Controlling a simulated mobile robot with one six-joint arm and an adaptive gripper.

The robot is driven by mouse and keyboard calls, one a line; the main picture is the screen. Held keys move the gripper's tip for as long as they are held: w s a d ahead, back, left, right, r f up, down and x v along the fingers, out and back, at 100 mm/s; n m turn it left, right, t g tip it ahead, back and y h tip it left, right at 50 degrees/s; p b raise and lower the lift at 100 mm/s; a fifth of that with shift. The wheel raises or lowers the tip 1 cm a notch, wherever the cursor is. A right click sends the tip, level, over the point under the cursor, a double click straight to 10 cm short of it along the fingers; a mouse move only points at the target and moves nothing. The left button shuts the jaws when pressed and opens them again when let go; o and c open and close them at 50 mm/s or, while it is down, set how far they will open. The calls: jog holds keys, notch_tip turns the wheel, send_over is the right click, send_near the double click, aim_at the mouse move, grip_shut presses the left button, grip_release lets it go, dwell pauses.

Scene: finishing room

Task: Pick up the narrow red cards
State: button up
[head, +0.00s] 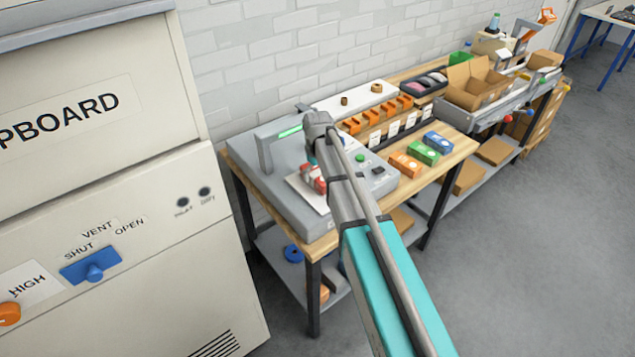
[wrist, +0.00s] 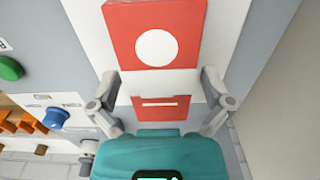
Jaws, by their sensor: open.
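A red item with white marks (head: 312,178) lies on a white sheet on the grey machine, partly hidden by my arm in the head view. In the wrist view, a thick red block with a white circle (wrist: 122,28) is at the top. A smaller red piece with a thin white line (wrist: 160,108) shows nearer, between the fingers; a white band separates the two. I cannot tell for sure which are the narrow red cards. My gripper (wrist: 160,80) is open and empty, its fingers to either side of the smaller red piece.
The grey machine (head: 268,176) has a raised arm with a green light and control buttons. Orange, green and blue boxes (head: 424,153) stand on the wooden bench to its right. An orange-slotted rack (head: 376,118) is behind them. A large cupboard (head: 110,200) stands at left.

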jog(key=shift+f+b, duration=0.35)
jog(key=shift+f, duration=0.25)
jog(key=c, duration=1.1)
jog(key=shift+r, duration=0.15)
jog(key=shift+c, duration=0.2)
notch_tip(320, 180, up, 3)
jog(key=p, duration=0.3)
jog(key=shift+f, duration=0.2)
jog(key=s+r+p, duration=0.1)
jog(key=r+p, duration=0.1)
jog(key=s+r+p, duration=0.4)
jog(key=shift+d+r+p, duration=0.3)
jog(key=shift+d, duration=0.1)
jog(key=s+d+r+p, duration=0.1)
jog(key=s+r+p, duration=0.2)
jog(key=s, duration=0.5)
jog(key=shift+s+d+r, duration=0.2)
jog(key=shift+s+r, duration=0.1)
jog(key=shift+s, duration=0.1)
